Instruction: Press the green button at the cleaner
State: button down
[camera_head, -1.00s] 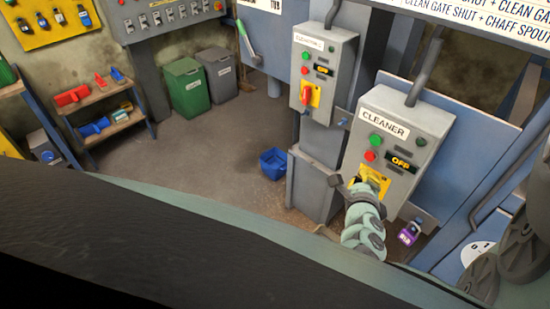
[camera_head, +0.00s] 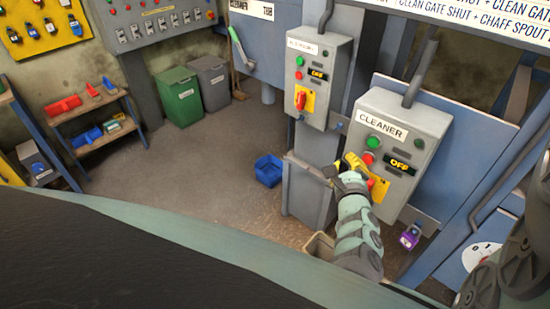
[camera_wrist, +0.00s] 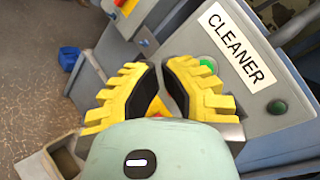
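The grey cleaner box (camera_head: 419,123) bears a "CLEANER" label and an "OFF" display. Its green button (camera_head: 374,141) is below the label's left end, with a red button (camera_head: 368,158) under it. In the wrist view the green button (camera_wrist: 208,65) is just right of the right finger, partly hidden by it. My gripper (camera_head: 350,160) is in front of the box's left side, lower and left of the green button, by the red button and the yellow switch plate (camera_head: 379,188). In the wrist view its yellow fingers (camera_wrist: 161,66) have a gap with nothing held. Contact cannot be told.
A similar grey box (camera_head: 319,80) with a yellow-plated red switch is to the left. A purple padlock (camera_head: 410,238) hangs below the cleaner box. A blue bin (camera_head: 268,171) stands on the floor. Blue posts and panels flank the box; floor at left is open.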

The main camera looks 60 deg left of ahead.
jog(key=shift+w+a+b, duration=0.1)
jog(key=shift+w+a, duration=0.15)
jog(key=shift+w, duration=0.75)
jog(key=shift+w+a+b, duration=0.15)
jog(key=shift+w+a, duration=0.05)
jog(key=shift+w, duration=0.85)
jog(key=shift+w+a+b, duration=0.1)
jog(key=shift+w+a, duration=0.15)
jog(key=shift+w, duration=0.75)
jog(key=shift+w, duration=0.1)
jog(key=shift+w+a, duration=0.1)
jog(key=shift+w, duration=0.25)
jog(key=shift+w+a+b, duration=0.1)
jog(key=shift+w+b, duration=0.3)
jog(key=shift+w, duration=0.05)
jog(key=shift+s+d, duration=0.2)
jog(key=shift+s, duration=0.65)
jog(key=shift+s+d+p, duration=0.15)
jog(key=shift+s+d, duration=0.05)
jog(key=shift+s, duration=0.65)
jog(key=shift+s+d+p, duration=0.1)
jog(key=shift+s+d, duration=0.05)
jog(key=shift+s, duration=0.65)
jog(key=shift+s+d+p, duration=0.15)
jog(key=shift+s+d, duration=0.05)
jog(key=shift+s, duration=0.65)
